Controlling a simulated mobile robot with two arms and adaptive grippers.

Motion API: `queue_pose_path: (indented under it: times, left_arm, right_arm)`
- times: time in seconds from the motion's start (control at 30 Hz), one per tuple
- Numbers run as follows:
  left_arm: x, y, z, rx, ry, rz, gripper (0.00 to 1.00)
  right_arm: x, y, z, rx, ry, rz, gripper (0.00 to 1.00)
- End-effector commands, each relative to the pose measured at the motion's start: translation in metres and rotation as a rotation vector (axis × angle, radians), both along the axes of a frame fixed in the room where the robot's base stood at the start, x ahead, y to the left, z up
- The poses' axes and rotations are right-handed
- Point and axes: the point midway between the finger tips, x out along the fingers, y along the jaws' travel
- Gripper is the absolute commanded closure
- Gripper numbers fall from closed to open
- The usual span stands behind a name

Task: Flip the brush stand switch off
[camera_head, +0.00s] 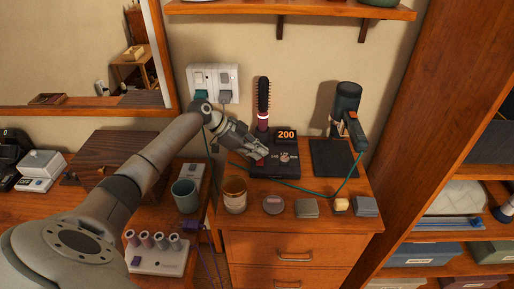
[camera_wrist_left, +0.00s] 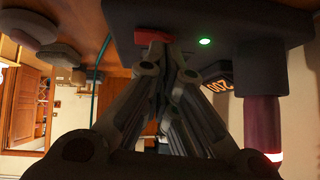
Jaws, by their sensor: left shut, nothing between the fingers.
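The brush stand (camera_head: 275,172) is a dark box on the cabinet top, with an upright round hot brush (camera_head: 263,100) at its back. Its orange display (camera_head: 286,135) reads 200. In the left wrist view the stand (camera_wrist_left: 250,22) shows a lit green light (camera_wrist_left: 205,41) and a red switch (camera_wrist_left: 152,35). My left gripper (camera_head: 261,155) is shut and empty at the stand's left side; its fingertips (camera_wrist_left: 168,50) are right by the red switch. I cannot tell whether they touch it. My right gripper is not in view.
A hair dryer (camera_head: 348,105) stands to the right, its teal cord crossing in front of the brush stand. A cup (camera_head: 234,195), a round tin (camera_head: 272,204) and small blocks line the cabinet's front. A wall socket (camera_head: 213,80) is behind my left arm.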

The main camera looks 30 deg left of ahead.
Motion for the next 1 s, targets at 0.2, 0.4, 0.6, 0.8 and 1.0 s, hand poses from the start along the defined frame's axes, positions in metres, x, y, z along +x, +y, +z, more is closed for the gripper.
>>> queue_pose_path:
  times: [0.2, 0.4, 0.6, 0.8, 1.0]
  left_arm:
    - [0.000, 0.000, -0.001, 0.000, 0.000, 0.000, 1.00]
    - [0.002, 0.001, -0.009, -0.001, -0.001, 0.000, 1.00]
    - [0.002, 0.001, -0.006, 0.000, 0.002, -0.001, 1.00]
    - [-0.001, -0.001, -0.005, 0.001, 0.003, -0.002, 1.00]
    - [-0.010, -0.006, -0.004, 0.000, 0.006, -0.003, 1.00]
  right_arm:
    - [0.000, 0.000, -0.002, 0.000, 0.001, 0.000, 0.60]
    - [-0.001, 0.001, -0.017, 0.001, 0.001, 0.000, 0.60]
    - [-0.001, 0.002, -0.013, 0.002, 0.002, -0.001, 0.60]
    - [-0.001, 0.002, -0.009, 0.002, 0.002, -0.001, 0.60]
    - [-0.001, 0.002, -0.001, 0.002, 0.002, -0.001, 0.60]
